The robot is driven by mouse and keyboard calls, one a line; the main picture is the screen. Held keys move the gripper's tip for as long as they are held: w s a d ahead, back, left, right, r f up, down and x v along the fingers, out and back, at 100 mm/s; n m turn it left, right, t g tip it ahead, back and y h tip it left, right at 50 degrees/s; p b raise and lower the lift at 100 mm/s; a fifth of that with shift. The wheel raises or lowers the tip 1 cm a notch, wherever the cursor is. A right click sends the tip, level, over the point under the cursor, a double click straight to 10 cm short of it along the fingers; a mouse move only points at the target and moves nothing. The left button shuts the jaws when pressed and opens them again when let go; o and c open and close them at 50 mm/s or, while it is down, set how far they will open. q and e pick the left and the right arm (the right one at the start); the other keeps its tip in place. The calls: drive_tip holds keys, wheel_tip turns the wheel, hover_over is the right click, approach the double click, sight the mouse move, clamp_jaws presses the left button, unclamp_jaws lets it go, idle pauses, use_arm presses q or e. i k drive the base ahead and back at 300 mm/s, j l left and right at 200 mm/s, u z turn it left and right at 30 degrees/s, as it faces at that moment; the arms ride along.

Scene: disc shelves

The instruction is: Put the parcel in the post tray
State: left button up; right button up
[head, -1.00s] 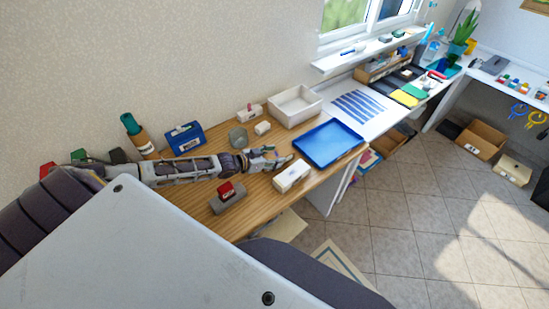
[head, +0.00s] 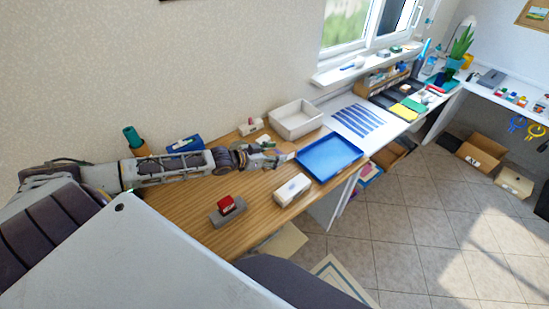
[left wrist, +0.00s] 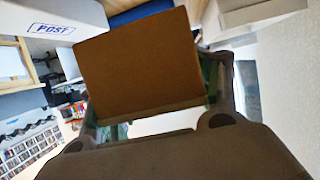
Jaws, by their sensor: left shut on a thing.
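My left gripper (head: 276,156) reaches in from the left over the wooden table, close to the near-left edge of the blue tray. It is shut on a brown, flat-faced parcel (left wrist: 138,65), which fills the middle of the left wrist view. In the head view the parcel is too small to make out clearly. A white box with a blue POST label (left wrist: 52,29) shows at the upper left of the wrist view. The blue tray (head: 331,158) and an open white tray (head: 297,120) stand beyond the gripper, both looking empty. My right gripper is not in view.
A white box (head: 292,189) lies in front of the blue tray. A red block on a grey base (head: 227,206) sits nearer me. A blue box (head: 186,143) and a green-topped cylinder (head: 133,138) stand by the wall, partly behind my arm.

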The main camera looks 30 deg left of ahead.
sight(321, 157)
drive_tip(key=i+l, duration=0.15)
drive_tip(key=l, duration=0.25)
drive_tip(key=i+l, duration=0.2)
drive_tip(key=l, duration=0.2)
drive_tip(key=i+l, duration=0.15)
drive_tip(key=l, duration=0.25)
